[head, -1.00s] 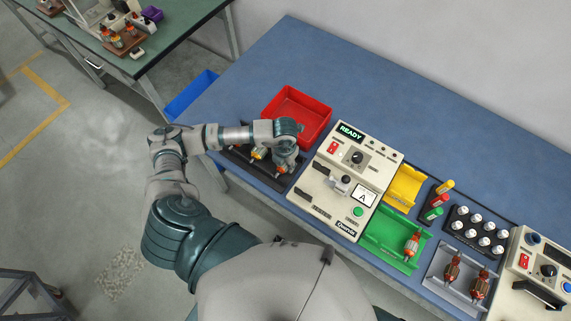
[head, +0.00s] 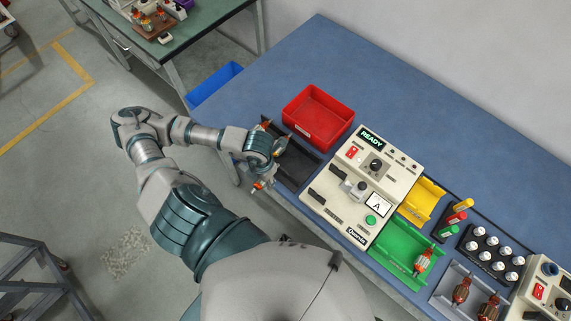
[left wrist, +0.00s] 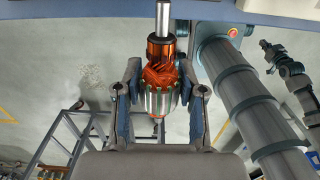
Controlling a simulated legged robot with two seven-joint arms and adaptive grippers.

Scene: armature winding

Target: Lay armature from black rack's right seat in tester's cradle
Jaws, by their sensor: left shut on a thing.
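My left gripper (head: 264,172) is shut on an armature (left wrist: 160,82) with a copper winding, a silver ribbed core and a steel shaft. In the left wrist view the armature stands upright between the two fingers (left wrist: 160,108). In the head view its orange end (head: 260,185) shows just off the table's front edge. The black rack (head: 299,163) lies beside the gripper, partly hidden by it; an orange tip (head: 266,124) shows at its left end. The cream tester (head: 331,208) reads READY and has a small grey fixture (head: 356,189); no armature shows on it. My right gripper is out of view.
A red bin (head: 318,115) stands behind the rack. Right of the tester are a yellow tray (head: 424,198), a green tray (head: 393,247) with one armature, a grey rack (head: 456,281) with two armatures, and a second tester (head: 548,283). The blue table behind is clear.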

